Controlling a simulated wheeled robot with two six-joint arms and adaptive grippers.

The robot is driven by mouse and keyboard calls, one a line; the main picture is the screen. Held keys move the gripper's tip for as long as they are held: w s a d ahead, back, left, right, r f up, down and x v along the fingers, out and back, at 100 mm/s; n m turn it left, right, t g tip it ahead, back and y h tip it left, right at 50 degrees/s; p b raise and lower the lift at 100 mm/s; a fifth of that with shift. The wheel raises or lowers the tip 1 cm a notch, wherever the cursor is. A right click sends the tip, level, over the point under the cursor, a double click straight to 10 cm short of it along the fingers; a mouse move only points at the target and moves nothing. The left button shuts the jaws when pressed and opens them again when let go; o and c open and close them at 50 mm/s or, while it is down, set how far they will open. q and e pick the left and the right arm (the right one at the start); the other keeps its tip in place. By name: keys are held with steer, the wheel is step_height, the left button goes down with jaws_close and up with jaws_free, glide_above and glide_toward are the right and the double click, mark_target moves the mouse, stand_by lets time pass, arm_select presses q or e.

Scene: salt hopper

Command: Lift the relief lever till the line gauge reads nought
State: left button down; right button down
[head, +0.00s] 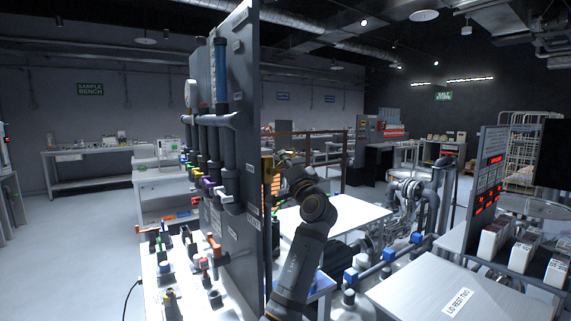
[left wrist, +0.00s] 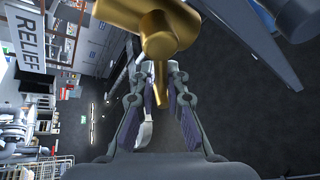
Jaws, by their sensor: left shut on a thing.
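The relief lever (left wrist: 160,84) is a brass rod hanging from a thick brass body (left wrist: 168,32) in the left wrist view. My left gripper (left wrist: 161,92) has its two fingers closed around the rod, one on each side. A RELIEF sign (left wrist: 25,42) stands beside it. In the head view a brass part (head: 267,168) shows at the panel's right edge, with my left gripper (head: 282,157) against it, small and partly hidden by my wrist. A white round gauge (head: 190,93) sits on the panel's far side, seen almost edge-on; its reading cannot be made out. My right gripper is not in view.
A tall grey panel (head: 235,240) with pipes and coloured valves stands close on the left of my arm. A white table (head: 340,215) lies behind the arm. A LID REST TWO surface (head: 440,295) and a unit with red displays (head: 486,180) stand at the right.

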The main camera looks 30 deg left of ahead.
arm_select(q)
steer(key=c, duration=1.4)
jaws_free()
steer(key=shift+c, duration=0.2)
steer(key=v, duration=1.2)
